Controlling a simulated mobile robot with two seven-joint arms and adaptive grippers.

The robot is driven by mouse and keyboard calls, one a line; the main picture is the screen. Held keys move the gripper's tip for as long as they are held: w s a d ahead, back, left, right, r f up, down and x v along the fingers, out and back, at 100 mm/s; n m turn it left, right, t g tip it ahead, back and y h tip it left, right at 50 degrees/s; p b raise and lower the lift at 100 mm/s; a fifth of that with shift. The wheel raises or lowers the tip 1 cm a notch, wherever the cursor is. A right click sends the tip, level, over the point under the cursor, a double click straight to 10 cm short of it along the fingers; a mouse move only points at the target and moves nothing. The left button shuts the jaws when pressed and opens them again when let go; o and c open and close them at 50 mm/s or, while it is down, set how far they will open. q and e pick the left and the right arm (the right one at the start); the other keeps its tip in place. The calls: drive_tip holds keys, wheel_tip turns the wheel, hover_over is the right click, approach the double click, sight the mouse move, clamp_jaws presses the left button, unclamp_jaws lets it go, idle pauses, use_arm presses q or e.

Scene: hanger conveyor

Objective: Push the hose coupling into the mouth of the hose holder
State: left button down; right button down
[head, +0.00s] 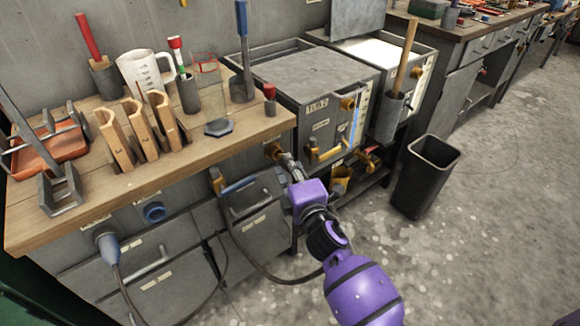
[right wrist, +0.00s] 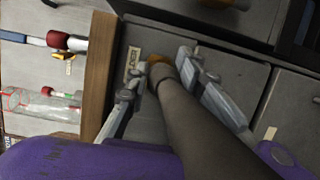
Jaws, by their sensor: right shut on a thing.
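My right gripper (head: 287,162) reaches up to the front right end of the wooden bench. In the right wrist view its fingers (right wrist: 158,82) lie on either side of a thick dark hose (right wrist: 215,125), closed at its coupling end (right wrist: 161,76). A brass-coloured fitting (head: 273,150), which looks like the hose holder, sits on the panel just beyond the fingertips. It also shows in the right wrist view (right wrist: 155,60). The coupling's tip is at or very close to it; I cannot tell whether it is inside the mouth. My left gripper is not in view.
The bench top (head: 205,145) carries wooden blocks, a jug and tool cups. A blue handle (head: 238,185) and a hanging dark hose (head: 250,262) are left of my gripper. A grey cabinet (head: 315,85) and black bin (head: 425,175) stand right.

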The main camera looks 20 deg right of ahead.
drive_tip(key=shift+w+a+r, duration=0.1)
drive_tip(key=shift+w+a, duration=0.15)
drive_tip(key=shift+w, duration=0.35)
drive_tip(key=shift+w+a, duration=0.25)
drive_tip(key=shift+w, duration=0.35)
idle(2.2)
drive_tip(key=c, duration=1.8)
unclamp_jaws()
drive_tip(key=shift+o, duration=0.6)
drive_tip(key=o, duration=0.5)
drive_tip(key=shift+s, duration=0.1)
drive_tip(key=s, duration=1.1)
drive_tip(key=shift+s+d, duration=0.2)
drive_tip(key=shift+s, duration=0.2)
